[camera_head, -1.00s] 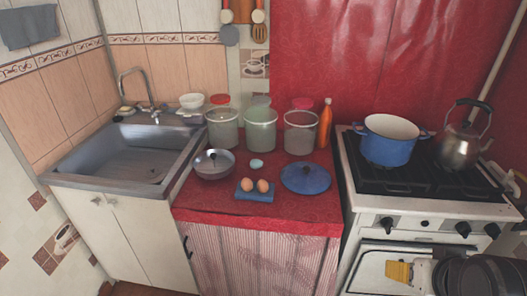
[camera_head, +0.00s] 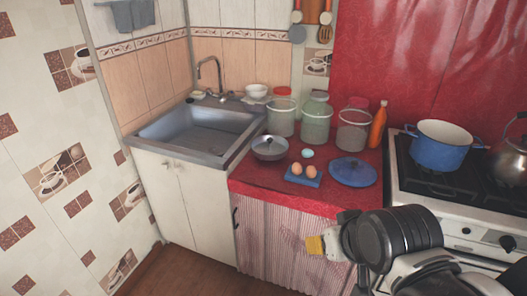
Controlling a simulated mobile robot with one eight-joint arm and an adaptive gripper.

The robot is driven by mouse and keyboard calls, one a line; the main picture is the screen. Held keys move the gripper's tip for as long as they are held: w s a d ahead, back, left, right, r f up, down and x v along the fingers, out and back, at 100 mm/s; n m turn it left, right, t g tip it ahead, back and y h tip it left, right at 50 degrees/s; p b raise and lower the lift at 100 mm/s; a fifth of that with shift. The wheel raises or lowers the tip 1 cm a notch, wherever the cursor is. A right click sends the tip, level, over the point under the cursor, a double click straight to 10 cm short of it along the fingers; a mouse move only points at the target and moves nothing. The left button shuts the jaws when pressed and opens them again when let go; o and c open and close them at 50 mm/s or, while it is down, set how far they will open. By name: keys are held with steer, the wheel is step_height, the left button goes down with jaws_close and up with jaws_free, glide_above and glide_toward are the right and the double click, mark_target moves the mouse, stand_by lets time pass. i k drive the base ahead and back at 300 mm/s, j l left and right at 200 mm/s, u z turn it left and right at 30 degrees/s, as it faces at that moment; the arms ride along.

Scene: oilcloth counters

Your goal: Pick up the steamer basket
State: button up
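The steamer basket (camera_head: 270,152) appears to be the round grey metal dish with a small upright piece at its centre. It sits upright on the red counter (camera_head: 245,181), near its left edge beside the sink. My gripper (camera_head: 317,245) is at the lower middle right, in front of the counter and apart from the basket. A yellow pad shows at its tip, pointing left. The fingers are seen from the side and I cannot tell whether they are open. Nothing visible is held.
A blue tray (camera_head: 304,181) with eggs and a blue lid (camera_head: 352,173) lie right of the basket. Several glass jars (camera_head: 316,125) and an orange bottle (camera_head: 378,126) stand behind. The sink (camera_head: 197,132) is left; the stove with a blue pot (camera_head: 438,147) and kettle is right.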

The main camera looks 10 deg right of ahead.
mark_target(265, 147)
steer(key=i+j, duration=0.15)
steer(key=i, duration=0.45)
steer(key=i+j+u, duration=0.1)
steer(key=i, duration=0.5)
steer(key=i+j, duration=0.2)
steer(key=i, duration=0.35)
